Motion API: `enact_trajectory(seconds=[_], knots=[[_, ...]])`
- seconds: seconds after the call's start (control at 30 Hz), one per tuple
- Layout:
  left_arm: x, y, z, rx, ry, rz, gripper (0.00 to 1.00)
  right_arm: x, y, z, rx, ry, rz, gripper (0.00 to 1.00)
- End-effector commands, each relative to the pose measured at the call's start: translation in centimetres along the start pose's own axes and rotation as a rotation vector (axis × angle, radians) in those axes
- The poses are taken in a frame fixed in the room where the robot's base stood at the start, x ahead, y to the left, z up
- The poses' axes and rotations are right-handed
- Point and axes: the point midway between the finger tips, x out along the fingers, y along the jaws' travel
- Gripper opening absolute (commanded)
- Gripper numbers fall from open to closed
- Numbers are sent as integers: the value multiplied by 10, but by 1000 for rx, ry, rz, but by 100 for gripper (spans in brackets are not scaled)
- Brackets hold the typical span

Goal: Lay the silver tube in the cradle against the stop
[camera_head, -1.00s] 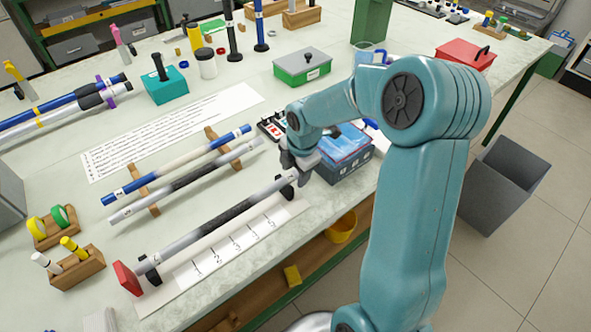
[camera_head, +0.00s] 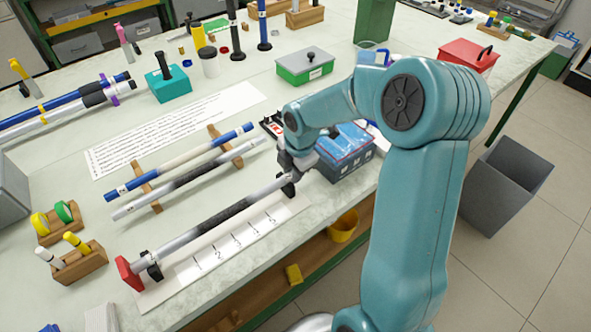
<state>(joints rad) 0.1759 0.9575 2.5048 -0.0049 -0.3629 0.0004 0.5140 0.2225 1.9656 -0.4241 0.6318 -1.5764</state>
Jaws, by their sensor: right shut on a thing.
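The silver tube (camera_head: 190,241), with a dark sleeve along its middle, lies along the cradle at the front of the bench. The cradle has a black support (camera_head: 154,270) near its left end and another at the right (camera_head: 288,190). The red stop (camera_head: 129,273) stands at the cradle's left end. The tube's left end is at or very near it; I cannot tell whether they touch. My right gripper (camera_head: 288,174) is shut on the tube's right end, by the right support, and partly hides it. My left gripper is not in view.
A numbered scale strip (camera_head: 240,246) lies in front of the tube. Behind, a blue-white tube (camera_head: 185,160) and another silver-dark tube (camera_head: 190,178) rest on wooden supports. A blue-lidded box (camera_head: 345,152) stands right of my gripper.

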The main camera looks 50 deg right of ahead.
Motion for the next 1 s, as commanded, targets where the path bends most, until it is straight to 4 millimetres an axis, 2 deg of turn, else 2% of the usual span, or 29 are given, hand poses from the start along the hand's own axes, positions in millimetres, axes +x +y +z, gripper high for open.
enact_trajectory(seconds=[0.03, 0.07, 0.1, 0.17, 0.47, 0.57, 0.67, 1.0], knots=[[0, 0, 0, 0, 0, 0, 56, 2, -1, -4, -1, 8, -7, 0], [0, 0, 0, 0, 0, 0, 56, 2, -1, -4, -1, 9, -7, 34], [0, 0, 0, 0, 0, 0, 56, 2, -1, -4, -1, 9, -7, 47], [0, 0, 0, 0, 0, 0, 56, 2, -1, -5, -1, 10, -8, 54], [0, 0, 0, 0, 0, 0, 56, 2, -1, -5, -3, 12, -8, 54], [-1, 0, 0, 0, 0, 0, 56, -5, 0, -5, -3, 11, -6, 54], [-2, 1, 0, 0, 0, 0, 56, -21, 1, -4, -1, 8, 0, 54], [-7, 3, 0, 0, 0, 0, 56, -104, 1, 1, -1, 5, 3, 54]])
